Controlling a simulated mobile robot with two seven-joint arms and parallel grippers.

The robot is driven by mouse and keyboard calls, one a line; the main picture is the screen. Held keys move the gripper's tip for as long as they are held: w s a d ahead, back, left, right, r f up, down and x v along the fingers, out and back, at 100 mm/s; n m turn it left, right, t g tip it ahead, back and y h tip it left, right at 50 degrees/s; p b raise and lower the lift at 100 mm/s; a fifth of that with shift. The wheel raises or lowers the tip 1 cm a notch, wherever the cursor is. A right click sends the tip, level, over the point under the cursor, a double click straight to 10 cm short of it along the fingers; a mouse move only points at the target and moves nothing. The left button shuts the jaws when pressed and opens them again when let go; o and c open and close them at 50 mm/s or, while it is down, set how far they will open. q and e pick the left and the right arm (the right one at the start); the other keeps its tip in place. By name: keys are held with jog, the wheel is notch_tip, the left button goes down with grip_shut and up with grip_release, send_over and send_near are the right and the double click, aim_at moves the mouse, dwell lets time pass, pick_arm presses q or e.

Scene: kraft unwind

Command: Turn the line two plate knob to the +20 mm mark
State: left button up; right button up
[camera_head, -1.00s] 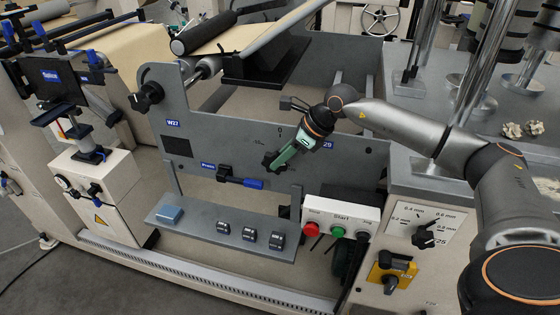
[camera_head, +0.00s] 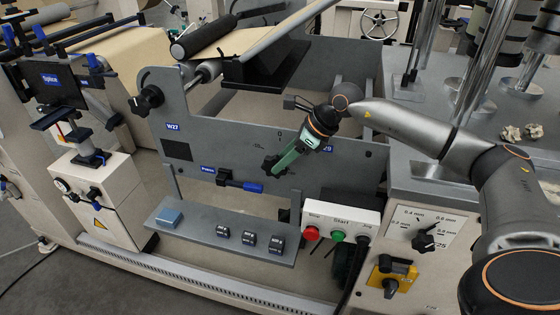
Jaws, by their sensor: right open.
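My right gripper (camera_head: 273,165) reaches in from the right and points down-left at the grey side plate (camera_head: 220,138). Its green body is in front of the plate, and its jaws are open. A dark knob-like shape (camera_head: 268,166) shows at its tips; I cannot tell how much of it is knob and how much is finger, or whether they touch. A "0" mark shows on the plate just above, but the other marks are too small to read or hidden. A label ending in "29" (camera_head: 328,149) is partly covered by the gripper. My left gripper is not in view.
Another black knob (camera_head: 147,99) sits by the W27 label, up left. A shelf (camera_head: 190,232) with small blocks is below. A box with red and green buttons (camera_head: 341,222), a mm dial (camera_head: 424,241) and a yellow switch (camera_head: 392,277) stand lower right.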

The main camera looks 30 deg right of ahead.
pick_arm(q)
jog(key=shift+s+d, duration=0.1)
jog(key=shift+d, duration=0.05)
pick_arm(e)
jog(key=v, duration=1.1)
jog(key=shift+a+r, duration=0.1)
jog(key=shift+a, duration=0.05)
